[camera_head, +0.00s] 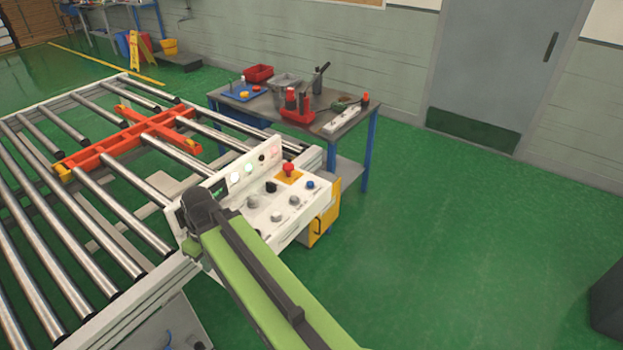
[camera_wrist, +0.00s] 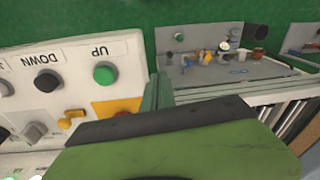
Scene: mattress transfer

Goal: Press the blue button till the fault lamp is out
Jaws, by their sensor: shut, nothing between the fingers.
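The blue button (camera_head: 310,184) is a small round knob near the right end of the white control panel (camera_head: 262,222) in the head view. It does not show in the wrist view. Pale lamps (camera_head: 235,178) are on the panel's raised back face; I cannot tell which is the fault lamp. My gripper (camera_head: 190,246) is at the panel's left end, well left of the blue button, its fingertips mostly hidden by my arm. It is shut and empty. The wrist view shows a green UP button (camera_wrist: 105,74) and a black DOWN button (camera_wrist: 48,80).
A red emergency button (camera_head: 288,168) on a yellow plate and several knobs stand near the blue button. The roller conveyor (camera_head: 110,230) with an orange frame (camera_head: 130,140) lies left. A tool bench (camera_head: 345,122) stands behind.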

